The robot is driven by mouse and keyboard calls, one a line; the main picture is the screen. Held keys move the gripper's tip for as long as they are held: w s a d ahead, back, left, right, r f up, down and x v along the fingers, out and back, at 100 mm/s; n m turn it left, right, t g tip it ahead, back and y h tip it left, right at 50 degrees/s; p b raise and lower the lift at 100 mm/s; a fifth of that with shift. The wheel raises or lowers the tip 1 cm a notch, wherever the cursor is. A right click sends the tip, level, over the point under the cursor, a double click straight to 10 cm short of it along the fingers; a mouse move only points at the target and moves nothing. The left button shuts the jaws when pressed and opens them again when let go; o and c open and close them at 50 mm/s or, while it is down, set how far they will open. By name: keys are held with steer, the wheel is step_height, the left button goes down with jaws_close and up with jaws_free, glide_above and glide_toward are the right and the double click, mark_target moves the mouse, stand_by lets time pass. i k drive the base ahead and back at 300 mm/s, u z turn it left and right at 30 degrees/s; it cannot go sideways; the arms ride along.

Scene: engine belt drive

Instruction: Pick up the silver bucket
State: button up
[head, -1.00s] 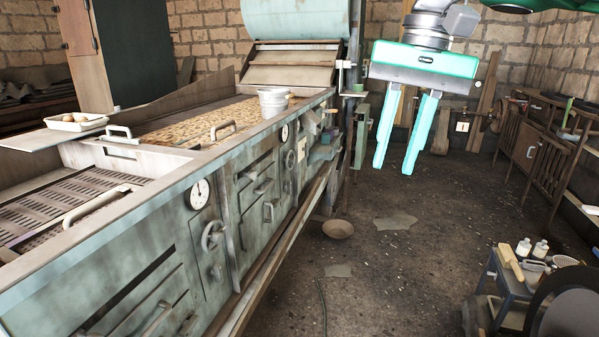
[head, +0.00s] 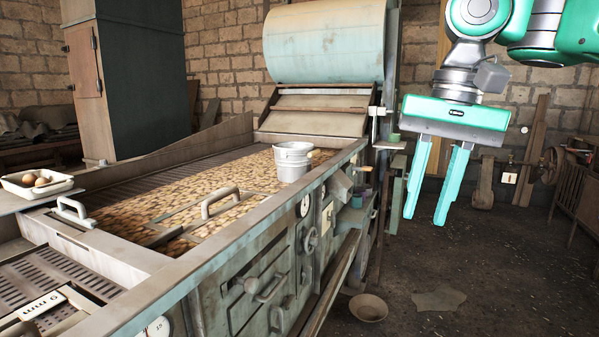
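My gripper (head: 427,221) hangs to the right of the bucket, clear of the machine. Its two turquoise fingers point down and are apart with nothing between them. The inside of the bucket cannot be made out.
The machine's bed (head: 120,212) has raised handles (head: 220,202) and a large drum (head: 325,42) at its far end. A tray with eggs (head: 40,184) sits at the left. A bowl (head: 368,308) lies on the floor. Open floor lies at the right.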

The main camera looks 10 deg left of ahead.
mark_target(290, 170)
steer(key=u, duration=0.05)
steer(key=i, duration=0.45)
steer(key=z, duration=0.45)
steer(key=i, duration=3.45)
steer(key=u, duration=2.25)
